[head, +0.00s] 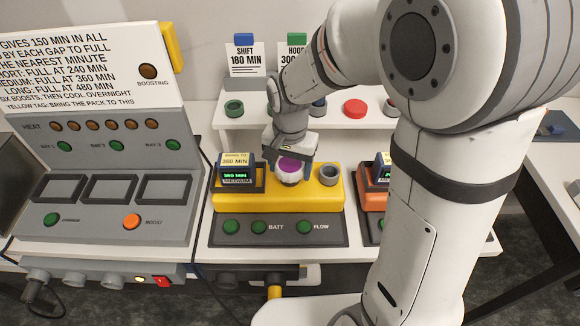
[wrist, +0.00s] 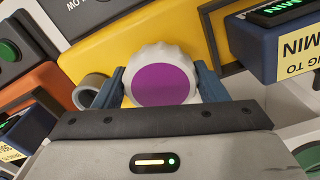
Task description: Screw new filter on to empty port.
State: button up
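A white ribbed filter with a purple top (head: 289,168) is at the middle of the yellow pack (head: 235,202). In the wrist view the filter (wrist: 162,86) lies between the two blue-grey fingers of my gripper (wrist: 162,76), which press close on both sides of its rim. My gripper (head: 291,158) reaches down to it from above and behind. The filter's underside is hidden, so I cannot tell whether it is seated or just above the pack. A grey open port (head: 330,174) stands right of it on the pack; it also shows in the wrist view (wrist: 90,92).
A display box (head: 236,170) reading 360 MIN stands on the pack's left. An orange pack (head: 371,200) is to the right, partly behind my arm. A shelf behind holds a green ring (head: 234,108) and a red cap (head: 355,108). A grey charger console (head: 115,190) stands left.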

jog(key=o, duration=0.4)
jog(key=shift+o, duration=0.2)
jog(key=n, duration=1.4)
jog(key=shift+n, duration=0.4)
jog(key=n, duration=1.3)
